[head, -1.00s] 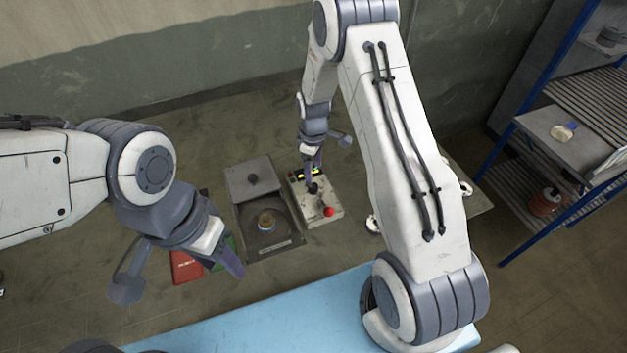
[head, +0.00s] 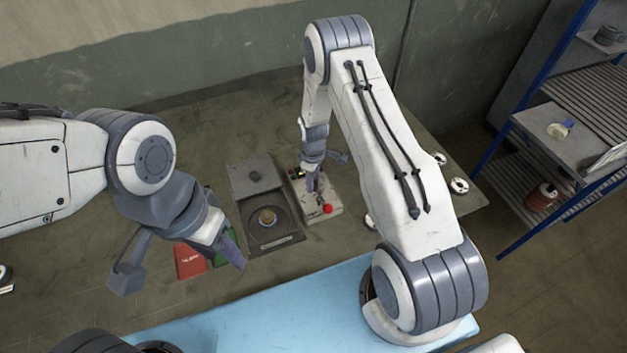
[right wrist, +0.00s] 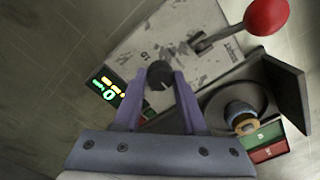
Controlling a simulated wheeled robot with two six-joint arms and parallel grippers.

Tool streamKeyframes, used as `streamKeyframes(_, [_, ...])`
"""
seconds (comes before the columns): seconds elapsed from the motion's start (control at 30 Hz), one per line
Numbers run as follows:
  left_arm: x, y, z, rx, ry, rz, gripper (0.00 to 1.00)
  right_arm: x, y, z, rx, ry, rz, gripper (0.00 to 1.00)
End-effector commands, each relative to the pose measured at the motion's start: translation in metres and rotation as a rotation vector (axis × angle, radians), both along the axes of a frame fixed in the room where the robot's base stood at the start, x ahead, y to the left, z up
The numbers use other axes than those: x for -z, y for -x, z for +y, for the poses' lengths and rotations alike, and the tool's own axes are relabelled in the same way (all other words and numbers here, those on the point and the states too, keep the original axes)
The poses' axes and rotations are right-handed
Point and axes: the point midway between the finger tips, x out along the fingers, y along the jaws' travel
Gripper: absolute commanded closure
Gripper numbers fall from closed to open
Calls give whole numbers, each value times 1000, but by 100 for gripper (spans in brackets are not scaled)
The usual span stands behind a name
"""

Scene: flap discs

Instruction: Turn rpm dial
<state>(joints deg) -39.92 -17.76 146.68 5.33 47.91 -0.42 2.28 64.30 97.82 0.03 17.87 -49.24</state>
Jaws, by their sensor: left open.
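The control box (head: 318,208) is pale and worn, with a red ball-topped lever (head: 327,209). Its dark round rpm dial (right wrist: 160,75) shows in the right wrist view, beside a lit display (right wrist: 107,89). My right gripper (head: 312,188) is down at the box and hides the dial in the head view. In the right wrist view, the right gripper's fingers (right wrist: 162,76) stand apart on either side of the dial; I cannot tell if they touch it.
A dark unit (head: 277,240) with a raised lid and a round disc stands just left of the box. Red (head: 190,262) and green pieces lie left of it. A blue-framed shelf (head: 560,140) stands at the right. A light-blue surface (head: 270,315) is in front.

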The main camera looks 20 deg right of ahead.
Motion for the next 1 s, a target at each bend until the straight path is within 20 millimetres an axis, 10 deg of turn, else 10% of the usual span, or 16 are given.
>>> streamKeyframes(1.0, [49, 0, 0, -3, 0, 0, 50, 3, 0, -1, 536, 0, -1, 100])
